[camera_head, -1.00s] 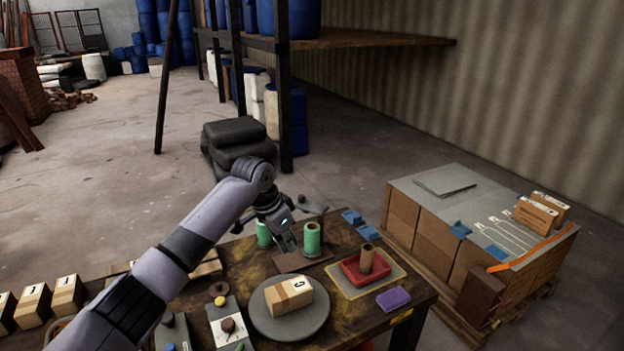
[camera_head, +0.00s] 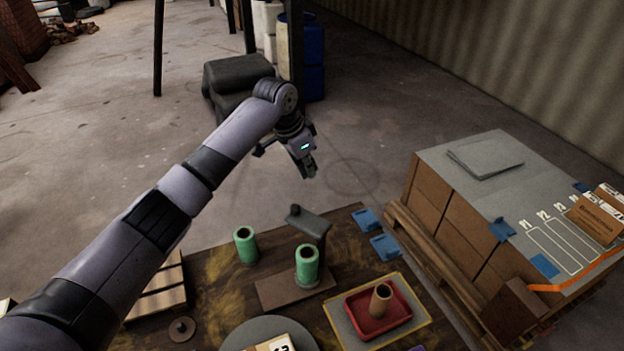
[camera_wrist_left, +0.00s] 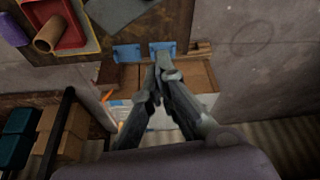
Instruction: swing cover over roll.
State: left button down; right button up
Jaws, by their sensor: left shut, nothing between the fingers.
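A green roll (camera_head: 307,265) stands upright on a brown base plate (camera_head: 283,293) on the work table. A second green roll (camera_head: 246,245) stands to its left and a little behind. The dark grey flat cover (camera_head: 310,223), with a small knob at its left end, is raised just behind the right-hand roll and is not over it. My left gripper (camera_head: 309,172) is shut and empty in the air beyond the cover, apart from it. In the left wrist view its fingers (camera_wrist_left: 158,68) are closed together. My right gripper is not in view.
A red tray (camera_head: 352,320) with a brown tube (camera_head: 381,298) lies right of the base plate. Blue pieces (camera_head: 385,247) lie at the table's right edge. A stack of boxes on a pallet (camera_head: 460,215) stands further right. The floor behind the table is clear near the gripper.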

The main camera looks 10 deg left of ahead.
aim_at(308, 221)
pick_arm(q)
jog(key=p+x, duration=0.2)
jog(key=x, duration=0.8)
jog(key=shift+s+a+r+p, duration=0.1)
jog(key=shift+s+a+p, duration=0.6)
jog(key=shift+p, duration=0.1)
jog(key=shift+s+a+r+p, duration=0.15)
jog(key=shift+s+a+p, duration=0.5)
jog(key=shift+s+p, duration=0.1)
jog(key=shift+f, duration=0.15)
